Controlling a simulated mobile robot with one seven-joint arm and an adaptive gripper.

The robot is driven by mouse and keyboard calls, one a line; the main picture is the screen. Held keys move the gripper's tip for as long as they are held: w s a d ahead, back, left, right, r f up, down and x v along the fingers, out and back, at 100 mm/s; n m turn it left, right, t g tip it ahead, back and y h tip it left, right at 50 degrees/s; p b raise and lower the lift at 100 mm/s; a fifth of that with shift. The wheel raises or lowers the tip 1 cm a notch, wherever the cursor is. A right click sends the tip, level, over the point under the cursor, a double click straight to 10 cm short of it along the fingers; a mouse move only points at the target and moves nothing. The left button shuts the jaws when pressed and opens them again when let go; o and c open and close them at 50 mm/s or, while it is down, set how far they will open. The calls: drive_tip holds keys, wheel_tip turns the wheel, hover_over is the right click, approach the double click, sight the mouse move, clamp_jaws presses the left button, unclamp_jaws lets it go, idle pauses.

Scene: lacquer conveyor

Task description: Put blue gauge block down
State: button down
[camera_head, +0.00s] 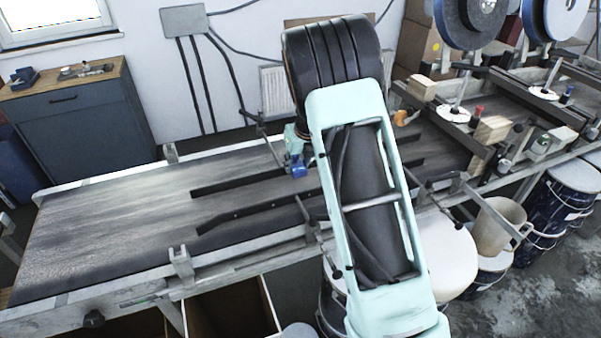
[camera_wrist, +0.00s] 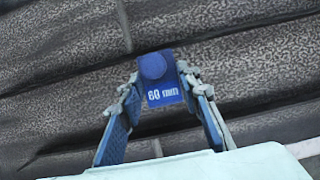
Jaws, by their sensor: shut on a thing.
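The blue gauge block (camera_wrist: 164,95), marked "60 mm", is between the fingertips of my gripper (camera_wrist: 158,92) in the wrist view. The fingers are shut on it from both sides. A round blue knob stands on the far side of the label. In the head view the blue block (camera_head: 298,168) shows small at the end of my gripper (camera_head: 296,155), over the conveyor belt (camera_head: 120,220), near its dark guide rails. My arm hides part of the belt there. I cannot tell whether the block touches the belt.
Two dark guide rails (camera_head: 262,212) run along the belt. The left part of the belt is bare. At the right stand a wooden block (camera_head: 491,130), clamps and reels (camera_head: 470,18). Several cans (camera_head: 556,195) and an open box (camera_head: 232,308) stand below the conveyor's front edge.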

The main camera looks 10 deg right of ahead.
sight(301, 173)
drive_tip(key=shift+w+d+f, duration=0.15)
drive_tip(key=shift+d+f, duration=0.15)
drive_tip(key=shift+f, duration=0.1)
drive_tip(key=shift+w+d+f+p, duration=0.15)
drive_tip(key=shift+f+p, duration=0.25)
drive_tip(key=shift+f, duration=1.35)
drive_tip(key=shift+f, duration=0.15)
drive_tip(key=c, duration=1.4)
unclamp_jaws()
drive_tip(key=v, duration=1.2)
drive_tip(key=shift+b, duration=0.3)
drive_tip(key=shift+d, duration=0.1)
